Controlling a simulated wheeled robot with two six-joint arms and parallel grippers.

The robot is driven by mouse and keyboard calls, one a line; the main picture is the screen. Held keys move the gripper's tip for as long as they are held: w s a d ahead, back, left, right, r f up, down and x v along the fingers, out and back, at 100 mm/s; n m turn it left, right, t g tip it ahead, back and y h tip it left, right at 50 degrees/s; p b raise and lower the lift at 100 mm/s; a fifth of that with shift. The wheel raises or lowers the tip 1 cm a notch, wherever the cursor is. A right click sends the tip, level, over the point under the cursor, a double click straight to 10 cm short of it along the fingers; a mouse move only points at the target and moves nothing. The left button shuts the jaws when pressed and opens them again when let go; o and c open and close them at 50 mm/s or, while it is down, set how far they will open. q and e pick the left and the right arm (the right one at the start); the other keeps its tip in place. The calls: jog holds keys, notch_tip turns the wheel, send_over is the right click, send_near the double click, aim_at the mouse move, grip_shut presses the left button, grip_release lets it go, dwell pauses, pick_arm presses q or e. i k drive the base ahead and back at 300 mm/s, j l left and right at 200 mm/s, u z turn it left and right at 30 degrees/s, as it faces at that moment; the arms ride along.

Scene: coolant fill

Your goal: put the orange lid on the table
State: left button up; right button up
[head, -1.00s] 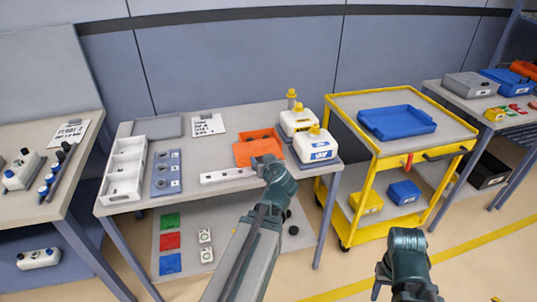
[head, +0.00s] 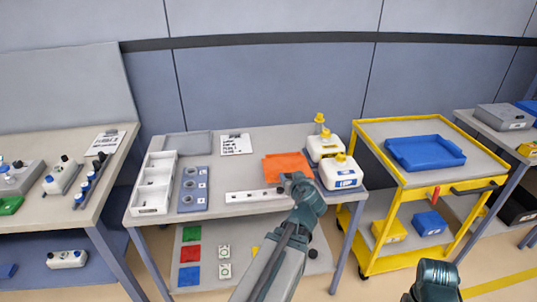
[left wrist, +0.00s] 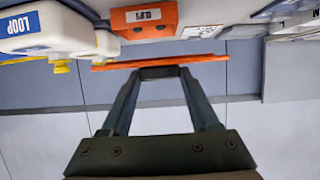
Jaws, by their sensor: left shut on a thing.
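The orange lid (head: 287,166) is a thin flat plate. It shows edge-on in the left wrist view (left wrist: 205,60), slightly tilted. My left gripper (head: 291,180) is shut on its edge, as the left wrist view (left wrist: 160,72) also shows. That view appears upside down and shows an orange box (left wrist: 143,22) with a white label, with a gap between it and the lid. In the head view the lid hides most of the box. The grey table (head: 245,175) is below. Of my right arm only a teal link shows at the bottom right; its fingers are hidden.
White jugs with yellow caps (head: 341,172) stand close to the lid's right. A white strip (head: 258,196) lies in front. A white compartment tray (head: 154,183), grey block (head: 194,188) and clipboard (head: 236,144) are left. Some bare tabletop lies between the clipboard and strip.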

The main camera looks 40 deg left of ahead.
aim_at(243, 161)
jog(key=j+z, duration=0.2)
jog(key=z, duration=0.15)
jog(key=k+j+z, duration=0.1)
jog(key=z, duration=0.2)
jog(key=k+j+z, duration=0.25)
jog(key=k+j, duration=0.2)
jog(key=j, duration=0.25)
jog(key=k+j+z, duration=0.3)
jog(key=k+j, duration=0.2)
jog(key=j, duration=0.15)
jog(key=k+j, duration=0.8)
